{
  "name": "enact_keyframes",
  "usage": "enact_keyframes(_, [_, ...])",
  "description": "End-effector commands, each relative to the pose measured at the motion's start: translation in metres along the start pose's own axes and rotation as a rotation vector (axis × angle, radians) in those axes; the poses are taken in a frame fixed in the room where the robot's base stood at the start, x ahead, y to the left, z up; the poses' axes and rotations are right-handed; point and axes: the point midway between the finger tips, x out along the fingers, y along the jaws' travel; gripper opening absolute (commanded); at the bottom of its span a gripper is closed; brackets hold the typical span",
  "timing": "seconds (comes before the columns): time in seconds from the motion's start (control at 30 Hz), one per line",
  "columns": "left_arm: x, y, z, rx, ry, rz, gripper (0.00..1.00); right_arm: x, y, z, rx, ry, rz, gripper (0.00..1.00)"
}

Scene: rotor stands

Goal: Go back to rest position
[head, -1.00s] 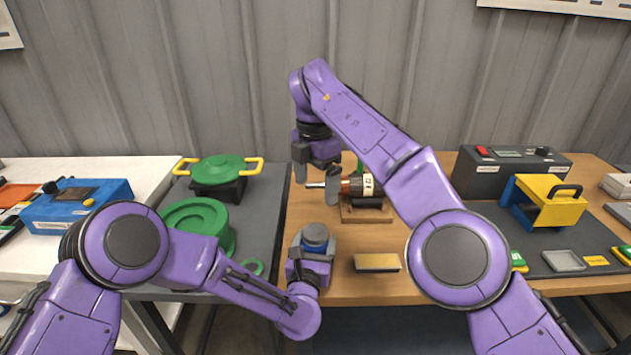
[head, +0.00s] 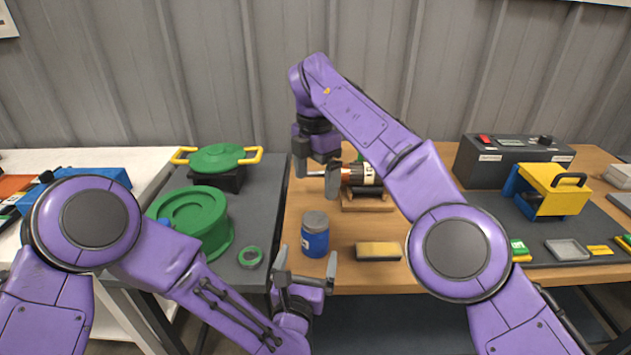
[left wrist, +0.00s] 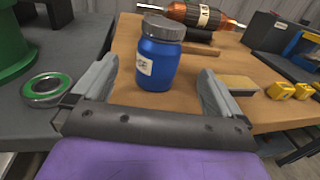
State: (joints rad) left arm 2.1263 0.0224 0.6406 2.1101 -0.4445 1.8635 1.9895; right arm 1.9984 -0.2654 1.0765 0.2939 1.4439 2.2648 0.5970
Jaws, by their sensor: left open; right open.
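My left gripper (head: 306,268) is open and empty at the front edge of the wooden table (head: 330,278). A blue jar with a grey lid (head: 315,238) stands upright on the table just beyond its fingertips. In the left wrist view the jar (left wrist: 158,62) shows past the two spread fingers, apart from them. My right gripper (head: 315,180) is open, pointing down above the table, in front of the left end of the rotor (head: 358,174). The rotor lies on a wooden stand (head: 368,203), partly hidden by my right arm.
A yellow-topped block (head: 378,251) lies right of the jar. On the grey table at left are a green drum (head: 192,213), a green-lidded pot (head: 217,158) and a green-faced ring (head: 250,257). A dark box (head: 505,160) and a yellow-blue case (head: 553,190) stand at right.

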Motion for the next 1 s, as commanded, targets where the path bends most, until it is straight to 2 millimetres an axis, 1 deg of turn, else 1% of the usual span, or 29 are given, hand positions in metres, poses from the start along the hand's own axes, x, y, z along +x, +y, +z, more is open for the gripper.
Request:
enact_keyframes(0.03, [-0.006,0.000,-0.001,0.000,0.001,0.000,1.00,0.003,0.000,0.000,0.000,0.000,0.000,0.92])
enact_keyframes(0.13, [-0.013,0.000,0.000,0.000,0.000,0.001,1.00,0.004,0.000,0.000,0.000,0.000,0.000,0.92])
enact_keyframes(0.47, [-0.014,0.000,0.002,0.000,0.000,0.001,1.00,0.002,0.000,0.000,0.000,0.000,0.000,0.92])
enact_keyframes(0.57, [-0.014,0.000,0.016,0.000,-0.001,0.001,1.00,-0.013,0.000,0.000,0.000,0.000,0.001,0.92])
enact_keyframes(0.6, [-0.014,0.000,0.028,0.000,-0.001,0.001,1.00,-0.024,0.000,0.000,0.000,0.000,0.001,0.92])
enact_keyframes(0.73, [-0.014,0.000,0.056,0.000,0.000,0.001,1.00,-0.052,0.000,0.000,0.000,0.000,0.000,0.92])
enact_keyframes(0.83, [-0.014,0.001,0.071,0.000,0.000,0.001,1.00,-0.067,0.000,0.000,0.000,0.000,0.000,0.92])
enact_keyframes(1.0, [-0.014,0.001,0.086,0.000,0.000,0.001,1.00,-0.083,0.000,0.000,0.000,0.000,0.000,0.92])
